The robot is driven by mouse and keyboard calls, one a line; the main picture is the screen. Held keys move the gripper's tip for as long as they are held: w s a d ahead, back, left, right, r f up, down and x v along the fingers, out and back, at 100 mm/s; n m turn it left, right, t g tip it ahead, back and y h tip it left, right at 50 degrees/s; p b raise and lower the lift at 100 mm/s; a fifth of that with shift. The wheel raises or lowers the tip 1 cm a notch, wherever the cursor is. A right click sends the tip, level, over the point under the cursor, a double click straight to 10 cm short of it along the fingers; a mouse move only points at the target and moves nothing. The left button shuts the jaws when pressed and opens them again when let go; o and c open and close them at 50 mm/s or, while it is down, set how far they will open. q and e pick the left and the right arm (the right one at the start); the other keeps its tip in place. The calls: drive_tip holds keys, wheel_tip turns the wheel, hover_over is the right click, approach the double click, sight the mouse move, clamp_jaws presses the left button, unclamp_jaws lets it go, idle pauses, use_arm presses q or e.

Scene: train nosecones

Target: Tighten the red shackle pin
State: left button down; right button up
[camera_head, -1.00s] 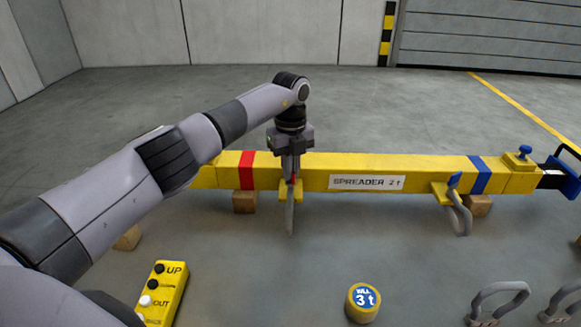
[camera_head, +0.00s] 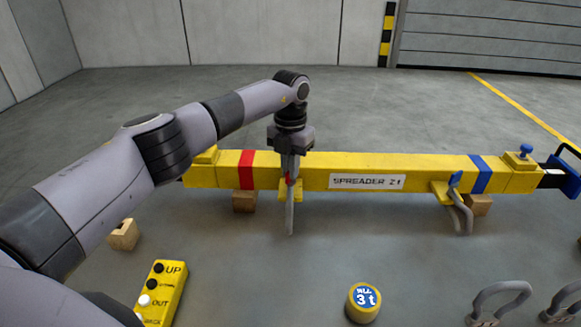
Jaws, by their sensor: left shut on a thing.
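The yellow spreader beam (camera_head: 425,177), lettered "SPREADER 2 t", lies across the middle on wooden blocks. A grey shackle (camera_head: 290,217) hangs below a yellow lug (camera_head: 283,196) just right of the red band. The red shackle pin (camera_head: 289,180) shows only as a small red patch between my fingers. My left gripper (camera_head: 290,178) points straight down in front of the beam and is shut on the red pin. The fingers hide most of the pin and the upper shackle. My right gripper is not in view.
A second shackle (camera_head: 462,217) with a blue pin (camera_head: 455,180) hangs at the beam's right. A yellow pendant (camera_head: 163,292), a yellow "WLL 3 t" disc (camera_head: 363,302) and loose shackles (camera_head: 499,300) lie in front. Wooden blocks (camera_head: 244,201) support the beam.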

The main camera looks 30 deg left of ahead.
use_arm(q)
drive_tip(key=m, duration=0.6)
drive_tip(key=shift+r, duration=0.1)
drive_tip(key=m, duration=0.6)
drive_tip(key=shift+w+m+b, duration=0.1)
drive_tip(key=shift+m+b, duration=0.2)
drive_tip(key=shift+b, duration=0.1)
drive_tip(key=shift+r, duration=0.1)
drive_tip(key=c, duration=1.2)
unclamp_jaws()
drive_tip(key=shift+c, duration=0.2)
wheel_tip(320, 180, up, 7)
drive_tip(key=shift+b, duration=0.55)
